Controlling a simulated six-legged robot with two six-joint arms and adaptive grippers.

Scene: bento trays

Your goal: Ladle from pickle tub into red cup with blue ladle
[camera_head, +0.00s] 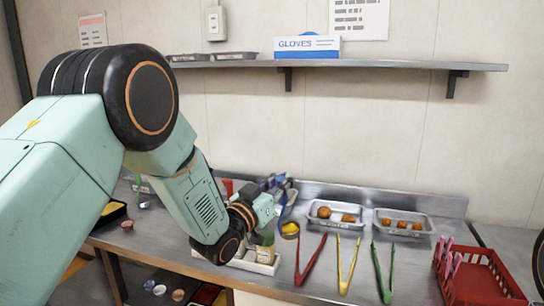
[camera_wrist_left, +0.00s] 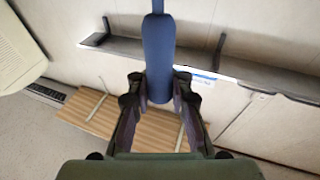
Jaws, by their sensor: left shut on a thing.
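My left gripper (camera_head: 279,188) is over the back of the steel counter, partly hidden by its own wrist. In the left wrist view its fingers (camera_wrist_left: 160,105) are shut on the dark blue handle of the blue ladle (camera_wrist_left: 159,45). A white holder (camera_head: 262,268) with pale tubs stands below my wrist; I cannot tell which is the pickle tub. A small reddish cup (camera_head: 127,224) stands on the counter at the left, perhaps the red cup. My right gripper is not in view.
Red tongs (camera_head: 311,262), yellow tongs (camera_head: 348,264) and green tongs (camera_head: 383,272) lie on the counter. Two food trays (camera_head: 337,228) (camera_head: 404,232) stand behind them. A red basket (camera_head: 475,275) is at the right. A wall shelf (camera_head: 390,66) holds a gloves box (camera_head: 307,47).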

